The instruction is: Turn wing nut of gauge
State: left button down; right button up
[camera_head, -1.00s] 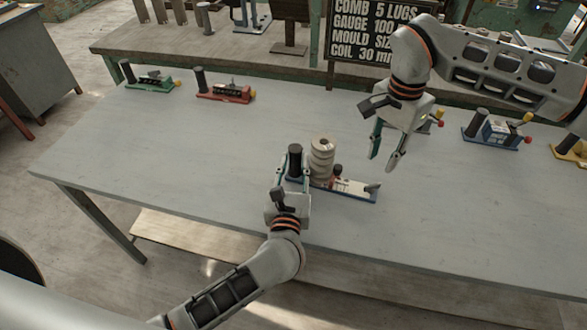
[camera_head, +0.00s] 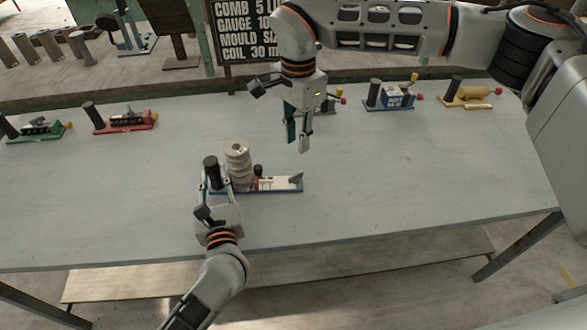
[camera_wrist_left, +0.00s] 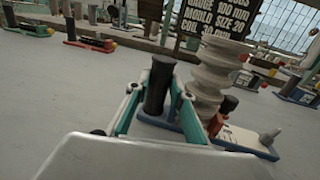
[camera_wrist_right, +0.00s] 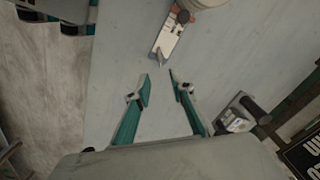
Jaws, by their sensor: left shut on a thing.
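The gauge is a blue-based board (camera_head: 270,190) on the grey table, with a black post (camera_head: 211,173) at its left end. A beige ribbed stack (camera_head: 237,165) stands beside the post, then a small red-and-black piece (camera_head: 258,172) and a white scale strip. A grey wing nut (camera_head: 296,179) sits at the board's right end; it also shows in the right wrist view (camera_wrist_right: 159,56). My left gripper (camera_wrist_left: 155,95) is shut on the black post. My right gripper (camera_head: 299,138) is open and empty above the table, behind the wing nut and apart from it.
Similar boards stand along the table's back: green (camera_head: 38,132), red (camera_head: 125,123), blue (camera_head: 390,100) and yellow (camera_head: 468,95). Another is partly hidden behind my right gripper. A black lettered sign (camera_head: 240,35) stands behind. The table right of the gauge is clear.

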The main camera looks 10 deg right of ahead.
aim_at(297, 174)
jog(key=shift+m, duration=0.5)
notch_tip(297, 174, down, 12)
jog(key=shift+r, duration=0.2)
grip_shut()
